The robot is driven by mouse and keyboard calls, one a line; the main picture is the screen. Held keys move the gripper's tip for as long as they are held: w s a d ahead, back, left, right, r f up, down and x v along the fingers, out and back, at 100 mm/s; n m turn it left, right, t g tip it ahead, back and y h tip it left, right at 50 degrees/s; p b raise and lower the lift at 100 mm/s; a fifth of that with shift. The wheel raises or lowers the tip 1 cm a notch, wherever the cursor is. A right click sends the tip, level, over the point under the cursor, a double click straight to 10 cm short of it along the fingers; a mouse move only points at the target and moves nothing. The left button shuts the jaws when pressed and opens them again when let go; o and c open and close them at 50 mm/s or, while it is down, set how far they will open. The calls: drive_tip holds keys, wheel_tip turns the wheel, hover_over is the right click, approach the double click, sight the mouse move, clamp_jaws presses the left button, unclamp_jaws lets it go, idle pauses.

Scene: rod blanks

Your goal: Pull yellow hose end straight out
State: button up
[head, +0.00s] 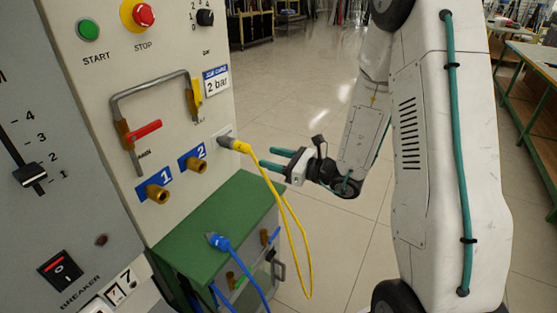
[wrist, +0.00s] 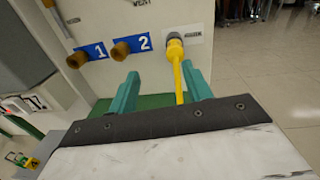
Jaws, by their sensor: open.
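The yellow hose end (head: 235,145) has a grey collar and sits against a port on the panel's right side, right of brass port 2. Its yellow hose (head: 303,240) hangs down in a loop. In the wrist view the hose end (wrist: 174,45) points at the panel, with the hose running back between my fingers, nearer the right one. My gripper (head: 267,158) has teal fingers and is open, close to the hose end on its right. In the wrist view the gripper (wrist: 160,88) has its fingertips short of the grey collar. Contact with the hose cannot be told.
Brass ports 1 (head: 158,193) and 2 (head: 197,165) stick out left of the hose end. A green box (head: 215,215) stands below, with a blue hose end (head: 217,241) on top. A pipe with a red lever (head: 143,131) is above. Open floor lies to the right.

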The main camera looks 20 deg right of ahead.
sight(249, 150)
drive_tip(key=shift+m+t+h, duration=0.4)
drive_tip(key=shift+m+h, duration=0.1)
drive_tip(key=shift+m, duration=0.2)
drive_tip(key=shift+w+d+f+x, duration=0.15)
drive_tip(key=shift+d+f+x, duration=0.1)
drive_tip(key=shift+x, duration=1.7)
drive_tip(key=shift+w+d+f+x, duration=0.2)
drive_tip(key=shift+f+x, duration=0.05)
drive_tip(key=shift+x, duration=1.7)
drive_tip(key=shift+w+d+f+x, duration=0.15)
drive_tip(key=shift+d+f+x, duration=0.1)
drive_tip(key=shift+x, duration=1.7)
drive_tip(key=c, duration=1)
drive_tip(key=shift+c, duration=0.2)
drive_tip(key=shift+s+d, duration=0.2)
drive_tip(key=shift+s, duration=0.05)
drive_tip(key=shift+s+d, duration=0.2)
drive_tip(key=shift+s, duration=0.05)
drive_tip(key=shift+v, duration=1.9)
